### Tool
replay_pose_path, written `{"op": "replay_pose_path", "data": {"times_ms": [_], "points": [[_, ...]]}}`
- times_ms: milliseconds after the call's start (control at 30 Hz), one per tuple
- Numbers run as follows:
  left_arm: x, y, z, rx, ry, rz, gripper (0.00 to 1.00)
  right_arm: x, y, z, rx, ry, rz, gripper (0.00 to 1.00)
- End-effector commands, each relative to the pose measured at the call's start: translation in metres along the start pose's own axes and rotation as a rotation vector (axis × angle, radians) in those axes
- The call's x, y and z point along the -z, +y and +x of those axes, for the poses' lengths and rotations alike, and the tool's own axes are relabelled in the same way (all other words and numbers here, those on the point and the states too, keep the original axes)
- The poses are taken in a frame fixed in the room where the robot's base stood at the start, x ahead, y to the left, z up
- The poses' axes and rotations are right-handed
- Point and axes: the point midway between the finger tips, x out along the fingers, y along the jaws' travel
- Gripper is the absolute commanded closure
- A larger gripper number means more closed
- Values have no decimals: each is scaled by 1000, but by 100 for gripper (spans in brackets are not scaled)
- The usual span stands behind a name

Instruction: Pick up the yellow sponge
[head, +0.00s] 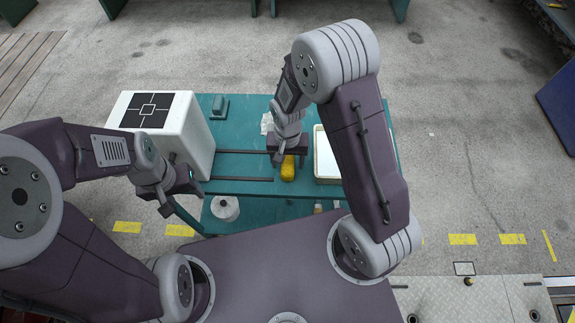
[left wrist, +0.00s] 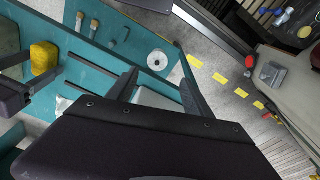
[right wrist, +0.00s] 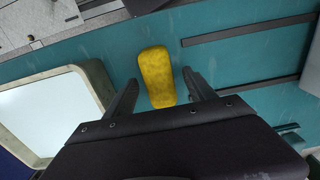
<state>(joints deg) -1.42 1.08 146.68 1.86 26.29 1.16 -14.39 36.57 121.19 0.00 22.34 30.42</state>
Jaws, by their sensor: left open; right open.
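The yellow sponge (head: 288,170) lies on the teal table (head: 240,187) in the head view, just below my right gripper (head: 288,158), which partly covers its far end. In the right wrist view the sponge (right wrist: 157,76) is upright in the picture, ahead of and between the two open fingers of my right gripper (right wrist: 160,90). The fingers do not visibly touch it. In the left wrist view the sponge (left wrist: 44,58) shows at the left. My left gripper (head: 183,198) is open and empty, near the table's left edge and the white box (head: 185,150).
A pale-rimmed tray (head: 327,155) stands right of the sponge; it also shows in the right wrist view (right wrist: 98,84). A white roll (head: 225,208) sits on the near part of the table. Dark rails (head: 240,179) run left of the sponge. A green object (head: 220,106) is at the back.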

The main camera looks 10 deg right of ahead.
Motion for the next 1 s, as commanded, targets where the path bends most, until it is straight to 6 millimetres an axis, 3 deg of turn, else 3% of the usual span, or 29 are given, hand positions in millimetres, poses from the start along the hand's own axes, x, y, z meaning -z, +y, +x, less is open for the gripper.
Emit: {"op": "replay_pose_path", "data": {"times_ms": [100,333,567,833,1000], "points": [[0,0,0,0,0,0,41,0,0,14,0,-1,0,36],[0,0,0,0,0,0,41,1,0,16,1,2,0,36],[0,0,0,0,0,0,41,1,0,15,1,2,0,100],[0,0,0,0,0,0,41,1,0,14,1,2,0,100],[0,0,1,0,0,0,41,1,-1,-2,3,5,0,100]]}}
